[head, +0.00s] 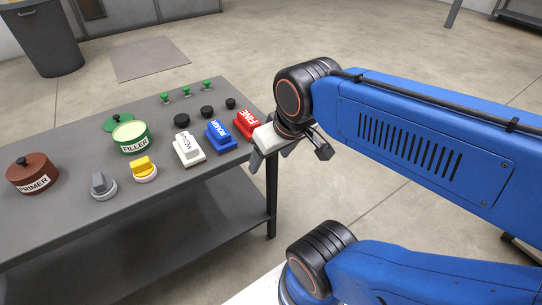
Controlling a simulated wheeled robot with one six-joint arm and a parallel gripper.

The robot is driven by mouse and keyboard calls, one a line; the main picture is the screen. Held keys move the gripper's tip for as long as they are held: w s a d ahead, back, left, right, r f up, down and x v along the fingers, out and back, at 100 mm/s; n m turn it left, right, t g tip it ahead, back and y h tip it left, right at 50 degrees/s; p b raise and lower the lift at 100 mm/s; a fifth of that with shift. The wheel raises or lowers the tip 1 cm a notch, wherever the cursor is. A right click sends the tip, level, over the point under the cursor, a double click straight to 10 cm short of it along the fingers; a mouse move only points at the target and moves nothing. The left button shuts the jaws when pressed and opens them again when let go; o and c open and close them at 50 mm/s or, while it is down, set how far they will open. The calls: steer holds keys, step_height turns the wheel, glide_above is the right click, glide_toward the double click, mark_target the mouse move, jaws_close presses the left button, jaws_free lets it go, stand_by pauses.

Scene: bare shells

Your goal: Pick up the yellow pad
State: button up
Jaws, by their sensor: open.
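The yellow pad (143,169) sits near the front edge of the grey table in the head view. It has a yellow knob-like top on a pale round base. My gripper (268,158) is at the table's right end, well to the right of the yellow pad and apart from it. Its fingers point down and look open, with nothing seen between them. The arm hides part of the gripper.
A similar grey pad (103,186) stands left of the yellow one. The green FILLER tin (132,146) is behind it. White (188,150), blue (220,137) and red (246,123) labelled blocks stand between it and my gripper. A brown PRIMER tin (32,175) is far left.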

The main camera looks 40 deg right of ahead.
steer(key=shift+o, duration=0.4)
step_height(320, 180, up, 14)
steer(key=n+g, duration=0.5)
steer(key=n, duration=1.3)
glide_above(139, 161)
steer(key=f, duration=1.2)
steer(key=shift+s+d, duration=0.15)
steer(key=shift+s, duration=0.05)
steer(key=shift+w+f, duration=0.15)
steer(key=shift+f, duration=2.6)
steer(key=c, duration=1.2)
steer(key=shift+r, duration=0.15)
steer(key=shift+c, duration=0.2)
